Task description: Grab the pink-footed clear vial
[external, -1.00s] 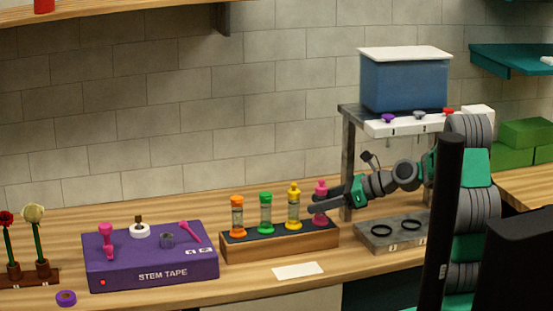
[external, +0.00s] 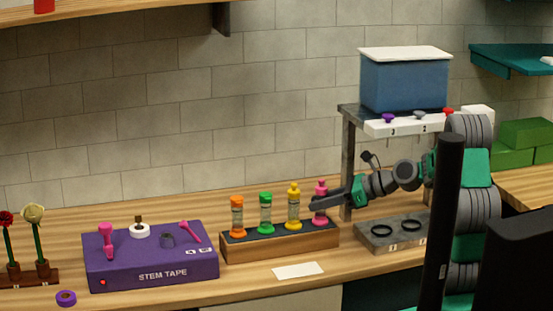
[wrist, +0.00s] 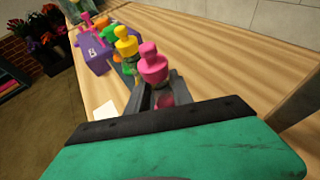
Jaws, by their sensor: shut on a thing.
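The pink-footed clear vial (external: 320,188) stands upright at the right end of the wooden rack (external: 280,247), with a pink cap on top. My gripper (external: 319,203) reaches it from the right and is shut on its body. In the wrist view the pink cap (wrist: 153,64) rises above my gripper's fingers (wrist: 160,98), which lie on either side of the vial. The fingers hide part of its clear body. Its pink foot shows at the rack's top in the external view.
Yellow (external: 294,206), green (external: 265,213) and orange (external: 237,216) vials stand in the rack to the left. The purple stem tape box (external: 150,272) is farther left. A grey block with two rings (external: 392,238) and a metal stand (external: 347,165) are to the right. A white card (external: 298,271) lies in front.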

